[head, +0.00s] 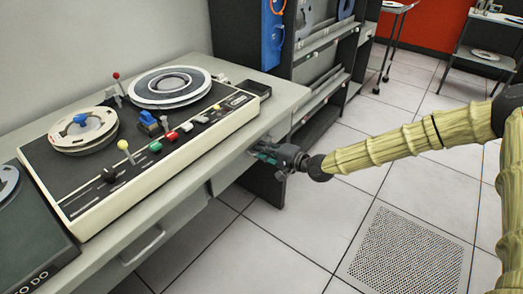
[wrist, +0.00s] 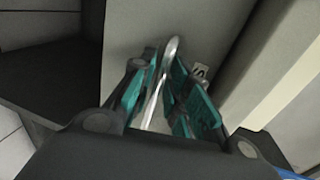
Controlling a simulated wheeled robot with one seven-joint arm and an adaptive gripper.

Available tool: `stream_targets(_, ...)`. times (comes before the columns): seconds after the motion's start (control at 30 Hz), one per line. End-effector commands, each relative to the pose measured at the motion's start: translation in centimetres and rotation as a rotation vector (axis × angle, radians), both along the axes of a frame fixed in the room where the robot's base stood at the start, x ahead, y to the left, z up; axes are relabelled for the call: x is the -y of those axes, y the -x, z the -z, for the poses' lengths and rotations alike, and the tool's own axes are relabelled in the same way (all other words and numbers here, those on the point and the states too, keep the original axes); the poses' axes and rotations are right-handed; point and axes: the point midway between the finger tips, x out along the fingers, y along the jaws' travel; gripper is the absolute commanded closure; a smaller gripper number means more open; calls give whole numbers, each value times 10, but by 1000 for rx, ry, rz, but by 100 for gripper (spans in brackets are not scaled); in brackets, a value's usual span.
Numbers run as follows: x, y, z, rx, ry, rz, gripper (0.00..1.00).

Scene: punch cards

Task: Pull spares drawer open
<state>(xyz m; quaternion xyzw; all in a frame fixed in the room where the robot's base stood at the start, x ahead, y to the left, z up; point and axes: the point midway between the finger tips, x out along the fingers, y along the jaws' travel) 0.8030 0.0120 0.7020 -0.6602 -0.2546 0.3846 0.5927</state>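The spares drawer is under the right end of the grey desk; its light front (wrist: 210,35) fills the middle of the wrist view, with part of a label. Its pale, curved bar handle (wrist: 172,45) runs between the teal finger pads. My gripper (head: 265,155) is at the desk's front edge in the head view, with the handle hidden there. In the wrist view, my gripper (wrist: 168,85) has its fingers close together on either side of the bar, and they appear to pinch it. The drawer front looks about flush, though my gripper partly covers it.
A tape-deck console (head: 150,150) with reels and coloured knobs sits on the desk (head: 285,95). Another drawer handle (head: 143,245) is at lower left. A dark rack (head: 325,60) stands beyond the desk. Tiled floor (head: 260,250) in front is clear.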

Motion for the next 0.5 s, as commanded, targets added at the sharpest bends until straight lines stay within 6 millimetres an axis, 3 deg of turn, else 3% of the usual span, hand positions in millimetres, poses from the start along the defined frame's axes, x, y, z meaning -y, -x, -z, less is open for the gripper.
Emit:
stream_targets(0.47, -8, -6, 2, 0, 0, 0, 83)
stream_targets(0.5, -8, -6, 2, 0, 0, 1, 90)
